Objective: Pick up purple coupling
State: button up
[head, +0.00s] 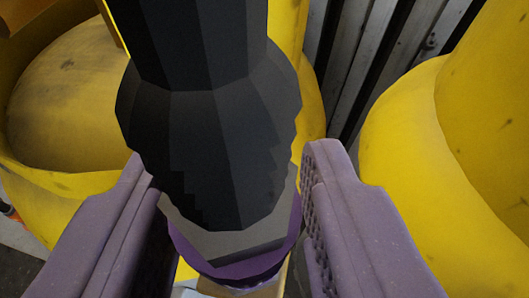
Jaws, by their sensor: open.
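The purple coupling (262,266) shows at the lower middle as a curved purple band below a grey edge. It lies between the two mauve fingers of my gripper (232,165). The fingers stand wide apart, one on each side. The right finger has a visible gap to the purple band. I cannot tell whether the left finger touches it. A large black faceted body fills the upper middle and hides most of what lies behind it. I cannot tell how much of the coupling it covers.
A round yellow housing (70,165) with a hollow top stands at the left. Another large yellow housing (400,125) stands close at the right. Grey metal slats (375,50) show behind. A tan surface (262,291) shows just below the coupling. Free room here is narrow.

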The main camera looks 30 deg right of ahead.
aim_at(253, 194)
jog(key=shift+x, duration=1.1)
jog(key=shift+s, duration=0.1)
grip_shut()
jog(key=shift+r, duration=0.1)
jog(key=shift+r, duration=0.5)
jog(key=r, duration=0.1)
jog(key=r+p, duration=0.1)
jog(key=shift+s+d+r, duration=0.1)
jog(key=shift+s+r, duration=0.15)
jog(key=shift+r, duration=0.1)
jog(key=s+d+b, duration=0.2)
jog(key=s+b, duration=0.3)
jog(key=s, duration=0.2)
jog(key=s+d+r+b, duration=0.1)
jog(key=s+d+b, duration=0.2)
jog(key=s+b, duration=0.2)
jog(key=shift+s, duration=1.35)
